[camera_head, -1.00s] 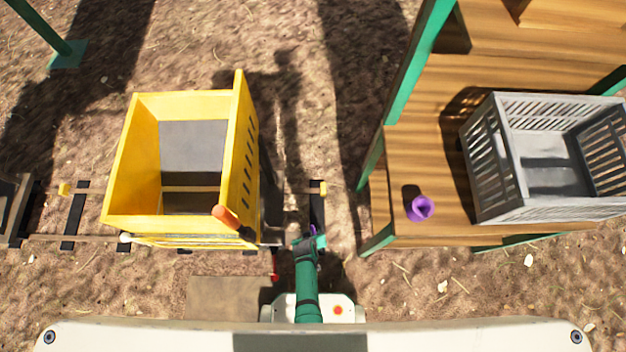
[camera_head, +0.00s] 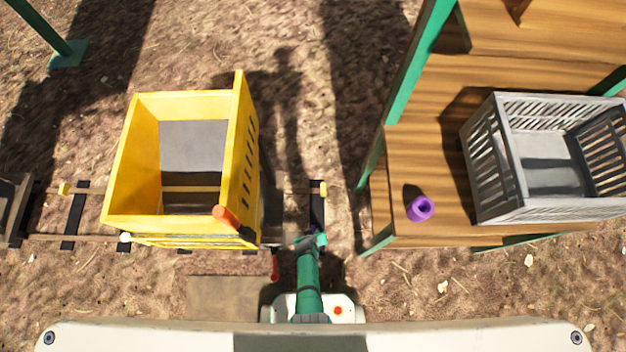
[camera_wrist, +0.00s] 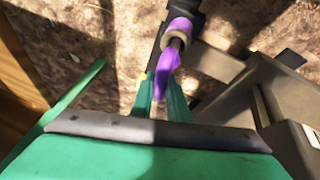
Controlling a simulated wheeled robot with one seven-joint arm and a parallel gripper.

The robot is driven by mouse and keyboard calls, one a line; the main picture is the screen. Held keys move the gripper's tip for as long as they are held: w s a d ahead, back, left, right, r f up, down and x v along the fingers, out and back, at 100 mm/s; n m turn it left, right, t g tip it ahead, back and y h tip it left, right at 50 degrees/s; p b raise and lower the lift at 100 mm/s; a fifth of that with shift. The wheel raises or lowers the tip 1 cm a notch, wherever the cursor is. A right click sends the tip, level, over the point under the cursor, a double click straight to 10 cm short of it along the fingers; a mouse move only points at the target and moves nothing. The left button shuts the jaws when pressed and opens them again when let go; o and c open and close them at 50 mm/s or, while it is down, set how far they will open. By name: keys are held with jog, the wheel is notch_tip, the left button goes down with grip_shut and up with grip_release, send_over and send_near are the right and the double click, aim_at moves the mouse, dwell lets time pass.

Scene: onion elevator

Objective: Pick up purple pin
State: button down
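A purple pin (camera_wrist: 163,88) shows in the wrist view, upright in the picture, with a grey-brown ring around its upper part and more purple above the ring. My gripper (camera_wrist: 161,92) has its two green fingers on either side of the pin's lower part. Whether they press on it or leave a small gap I cannot tell. In the head view my gripper (camera_head: 313,239) is over the track, right of the yellow cart (camera_head: 132,163). The pin is mostly hidden there by my gripper.
A purple hollow cylinder (camera_head: 420,208) stands on the wooden platform (camera_head: 430,160), beside a grey slatted crate (camera_head: 483,160). An orange-ended handle (camera_head: 226,214) sticks out at the cart's front right corner.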

jog(key=shift+a, duration=0.15)
jog(key=shift+w, duration=0.25)
jog(key=shift+a, duration=0.15)
jog(key=shift+s, duration=0.1)
jog(key=shift+s+d, duration=0.1)
jog(key=shift+d, duration=0.2)
jog(key=shift+a+r, duration=0.1)
jog(key=shift+a, duration=0.05)
dwell(0.5)
